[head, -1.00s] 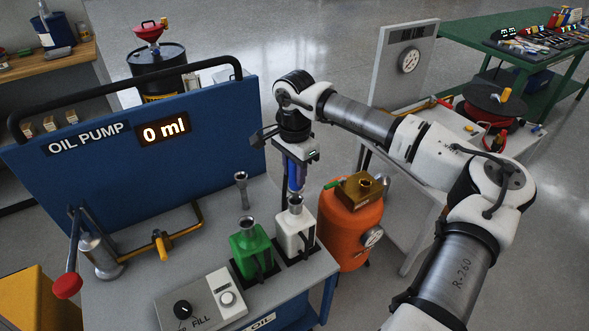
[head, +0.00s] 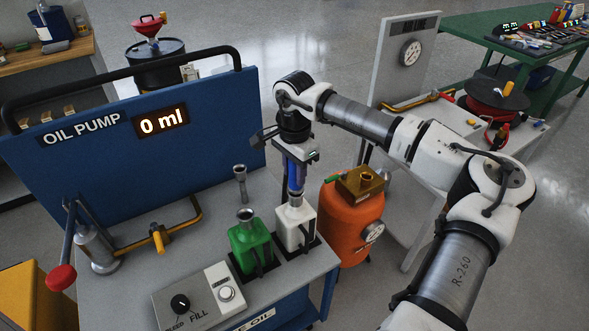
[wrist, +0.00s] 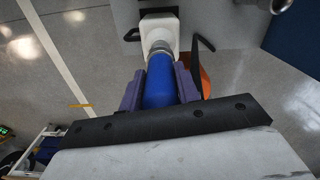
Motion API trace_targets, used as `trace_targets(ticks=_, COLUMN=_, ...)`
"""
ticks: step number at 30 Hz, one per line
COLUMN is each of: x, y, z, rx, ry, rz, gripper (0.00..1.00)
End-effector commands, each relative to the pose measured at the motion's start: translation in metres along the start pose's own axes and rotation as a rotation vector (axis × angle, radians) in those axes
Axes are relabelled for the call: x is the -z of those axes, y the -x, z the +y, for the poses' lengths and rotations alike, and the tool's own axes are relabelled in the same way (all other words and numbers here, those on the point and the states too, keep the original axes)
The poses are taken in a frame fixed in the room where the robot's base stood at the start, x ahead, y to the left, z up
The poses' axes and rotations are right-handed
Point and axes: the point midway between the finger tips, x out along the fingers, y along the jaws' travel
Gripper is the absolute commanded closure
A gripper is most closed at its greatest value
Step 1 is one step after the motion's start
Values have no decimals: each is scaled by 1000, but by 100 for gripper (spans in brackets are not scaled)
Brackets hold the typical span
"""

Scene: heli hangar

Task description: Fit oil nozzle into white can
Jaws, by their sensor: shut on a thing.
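My gripper (head: 296,172) is shut on the oil nozzle (head: 297,178), a blue cylinder pointing down. The wrist view shows the blue nozzle (wrist: 160,82) between purple fingers. The white can (head: 293,229) stands upright at the bench's right end, directly below my gripper, with a black handle. In the wrist view the nozzle's far end lines up with the can's grey metal neck (wrist: 160,48), the white can (wrist: 160,28) lying beyond. The nozzle's lower end meets or nearly meets the neck; I cannot tell whether it is inside.
A green can (head: 248,245) stands close left of the white one. A metal flared tube (head: 240,182) rises behind it. An orange tank (head: 350,225) is close on the right. The blue oil pump panel (head: 110,175) reads 0 ml. A control box (head: 205,295) sits in front.

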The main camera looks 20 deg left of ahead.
Motion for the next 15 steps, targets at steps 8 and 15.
trace_targets(ticks=8, x=0, y=-6, z=0, rx=1, ry=0, rz=1, gripper=60)
trace_targets(ticks=15, x=0, y=-6, z=0, rx=0, ry=0, rz=0, gripper=42)
